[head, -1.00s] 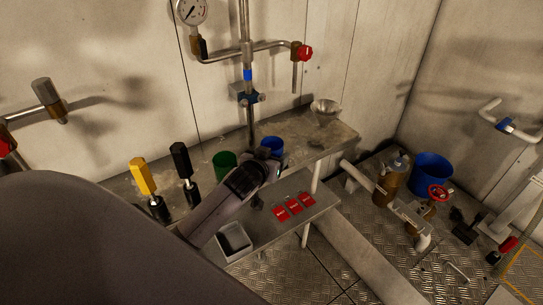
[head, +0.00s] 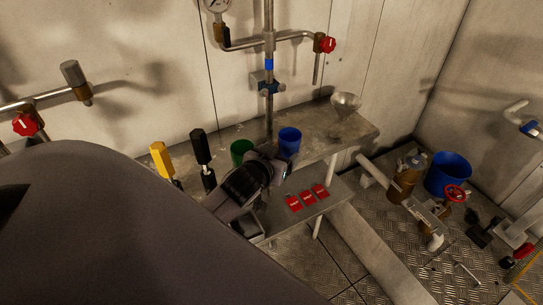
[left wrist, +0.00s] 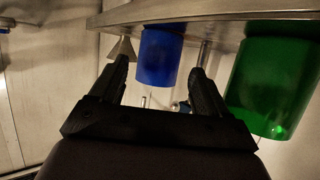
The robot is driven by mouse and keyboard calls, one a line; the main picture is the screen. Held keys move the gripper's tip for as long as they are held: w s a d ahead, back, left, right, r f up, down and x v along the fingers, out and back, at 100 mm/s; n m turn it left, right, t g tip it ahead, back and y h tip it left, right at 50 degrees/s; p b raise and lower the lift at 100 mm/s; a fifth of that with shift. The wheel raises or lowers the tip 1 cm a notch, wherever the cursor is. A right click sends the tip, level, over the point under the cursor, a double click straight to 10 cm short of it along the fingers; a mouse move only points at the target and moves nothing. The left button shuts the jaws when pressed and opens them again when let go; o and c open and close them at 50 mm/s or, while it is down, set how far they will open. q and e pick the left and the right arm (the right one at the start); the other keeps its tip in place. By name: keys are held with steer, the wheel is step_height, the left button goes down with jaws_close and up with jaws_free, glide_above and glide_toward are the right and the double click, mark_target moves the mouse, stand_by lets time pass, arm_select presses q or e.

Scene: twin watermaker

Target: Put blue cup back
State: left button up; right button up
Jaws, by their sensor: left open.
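The blue cup (head: 289,141) stands upright on the metal shelf (head: 325,138), right of the green cup (head: 241,150). My left gripper (head: 279,168) is open and empty, in front of and below the blue cup in the head view. In the left wrist view, which looks upside down, the blue cup (left wrist: 160,57) appears between the open fingers (left wrist: 160,68), beyond them and apart from them. The green cup (left wrist: 275,85) is at the right there. My left forearm hides part of the shelf front. My right gripper is not in view.
A metal funnel (head: 344,103) stands right of the cups, with a valve pipe (head: 269,88) behind. Yellow (head: 162,162) and black (head: 202,160) handles rise at left. Red items (head: 307,197) lie on the lower shelf. A blue bucket (head: 448,174) is on the floor.

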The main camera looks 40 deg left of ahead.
arm_select(q)
steer(key=v, duration=0.5)
steer(key=s+d+f+m+g+h, duration=0.2)
steer(key=s+d+f+m+h, duration=0.3)
steer(key=s+d+f, duration=0.7)
steer(key=s+f, duration=0.3)
steer(key=shift+s+f+g, duration=0.2)
steer(key=shift+f+g, duration=0.1)
